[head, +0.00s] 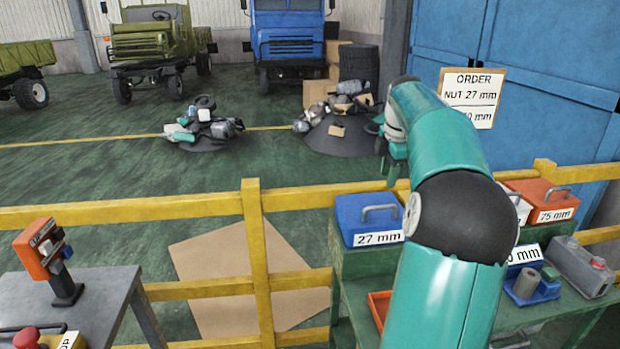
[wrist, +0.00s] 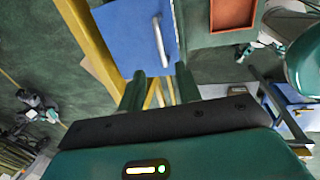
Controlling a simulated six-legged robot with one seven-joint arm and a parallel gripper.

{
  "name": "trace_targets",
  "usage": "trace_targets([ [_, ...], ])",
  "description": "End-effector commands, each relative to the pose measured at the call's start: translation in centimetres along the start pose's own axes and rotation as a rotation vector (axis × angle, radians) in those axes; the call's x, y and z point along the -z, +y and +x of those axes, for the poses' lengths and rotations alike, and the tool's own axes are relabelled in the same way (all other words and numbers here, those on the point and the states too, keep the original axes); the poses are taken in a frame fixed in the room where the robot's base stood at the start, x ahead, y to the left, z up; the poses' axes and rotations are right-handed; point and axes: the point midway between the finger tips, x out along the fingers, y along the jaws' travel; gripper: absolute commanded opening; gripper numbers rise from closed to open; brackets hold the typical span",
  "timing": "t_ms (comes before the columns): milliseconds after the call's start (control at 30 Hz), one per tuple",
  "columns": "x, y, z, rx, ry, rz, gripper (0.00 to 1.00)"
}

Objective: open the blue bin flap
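In the wrist view the handle (wrist: 161,42) shows beyond the fingertips. My gripper (wrist: 161,80) is open and empty, with its two green fingers apart. The fingers point toward the flap; the handle is not between them, and I cannot tell the exact distance.
A red bin (head: 545,200) labelled "75 mm" stands to the right, with a pale bin partly hidden by my arm. An orange tray (head: 379,309) lies lower on the bench. A grey canister (head: 580,265) stands at the right.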

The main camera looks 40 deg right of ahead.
Motion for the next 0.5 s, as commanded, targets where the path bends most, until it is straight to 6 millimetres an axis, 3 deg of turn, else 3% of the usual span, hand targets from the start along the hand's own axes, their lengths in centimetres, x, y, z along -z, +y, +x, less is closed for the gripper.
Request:
trace_targets([
  [233, 0.1, -0.1, -4.5, -0.003, -0.001, -0.002, 0.34],
  [500, 5.2, -0.7, -4.6, -0.009, -0.019, 0.051, 0.34],
])
